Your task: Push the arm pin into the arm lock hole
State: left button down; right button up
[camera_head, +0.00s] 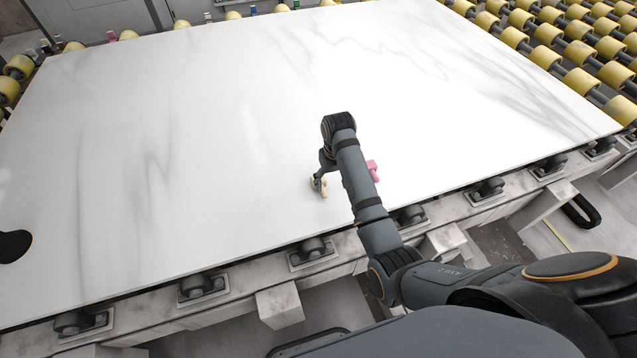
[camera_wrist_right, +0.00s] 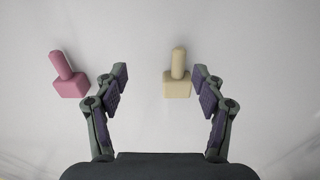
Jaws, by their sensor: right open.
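My right gripper (camera_head: 319,178) reaches down over the white slab and is open. Its two fingers (camera_wrist_right: 160,84) are spread wide in the right wrist view. A cream-yellow piece with a square base and a round peg (camera_wrist_right: 178,76) shows between the fingertips, nearer the right finger and not gripped. In the head view, bits of this yellow piece (camera_head: 324,187) show by the gripper. A pink piece of similar shape (camera_wrist_right: 67,76) lies outside the left finger; in the head view, the pink piece (camera_head: 373,170) is partly behind my forearm. No lock hole can be made out. My left gripper is not in view.
The white marble-veined slab (camera_head: 200,110) is broad and otherwise clear. It rests on a frame with small black rollers (camera_head: 203,285) along its near edge. Rows of yellow rollers (camera_head: 580,50) stand at the back right. A dark rounded shape (camera_head: 14,245) shows at the left edge.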

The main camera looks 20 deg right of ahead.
jog(key=w+a+r, duration=0.3)
jog(key=w+r, duration=0.2)
jog(key=r, duration=0.1)
jog(key=shift+g, duration=0.4)
jog(key=f, duration=0.5)
jog(key=f+p, duration=0.1)
jog(key=f, duration=0.4)
jog(key=shift+d+f, duration=0.2)
jog(key=shift+f, duration=0.2)
jog(key=shift+s, duration=0.1)
jog(key=shift+c, duration=0.4)
jog(key=c, duration=1.3)
jog(key=shift+r, duration=0.1)
jog(key=shift+c, duration=0.2)
